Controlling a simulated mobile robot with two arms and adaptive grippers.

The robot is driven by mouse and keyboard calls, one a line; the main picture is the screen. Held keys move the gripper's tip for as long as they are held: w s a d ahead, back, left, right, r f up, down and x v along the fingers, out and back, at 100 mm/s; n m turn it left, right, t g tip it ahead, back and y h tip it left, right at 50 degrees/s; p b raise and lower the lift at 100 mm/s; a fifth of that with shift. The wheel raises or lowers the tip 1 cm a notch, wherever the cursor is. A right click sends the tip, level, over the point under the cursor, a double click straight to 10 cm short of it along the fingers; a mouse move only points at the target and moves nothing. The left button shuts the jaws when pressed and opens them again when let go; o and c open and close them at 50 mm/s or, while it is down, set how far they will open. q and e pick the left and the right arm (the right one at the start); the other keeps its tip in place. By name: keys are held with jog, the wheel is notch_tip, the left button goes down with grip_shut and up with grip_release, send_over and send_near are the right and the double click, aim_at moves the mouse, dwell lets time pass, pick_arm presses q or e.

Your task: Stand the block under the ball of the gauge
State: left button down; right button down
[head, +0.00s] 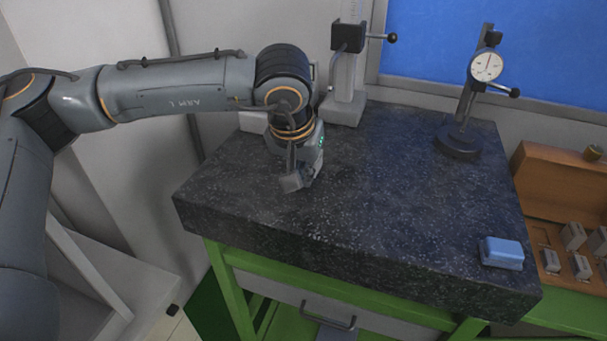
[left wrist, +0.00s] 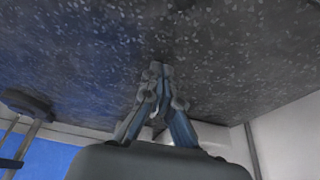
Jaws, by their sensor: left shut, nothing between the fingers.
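My left gripper (head: 298,183) points down over the left part of the dark granite plate (head: 400,200); it is shut and empty. In the left wrist view its closed fingertips (left wrist: 160,70) show against the speckled stone. A dial gauge (head: 486,66) is on an upright stand with a round black base (head: 458,144) at the back right of the plate. Its ball tip is too small to make out. Small grey metal blocks (head: 573,236) sit in a wooden case at the right. A light blue block-like piece (head: 502,252) lies near the plate's front right corner. My right gripper is not in view.
A tall pale column gauge (head: 346,70) with a black slider and knob stands at the plate's back, just beyond my left gripper. The wooden case (head: 560,175) has an open lid. The plate's middle is clear. The green bench (head: 290,277) supports the plate.

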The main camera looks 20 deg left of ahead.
pick_arm(q)
jog(key=shift+w, duration=0.8)
jog(key=shift+w+d+p, duration=0.1)
jog(key=shift+w+p, duration=0.2)
jog(key=shift+w, duration=1.75)
jog(key=shift+w+d+p, duration=0.1)
jog(key=shift+w+p, duration=0.65)
jog(key=shift+w, duration=2.05)
jog(key=shift+s+p+v, duration=0.25)
jog(key=shift+p+v, duration=0.6)
jog(key=shift+v, duration=1.45)
jog(key=shift+f, duration=0.1)
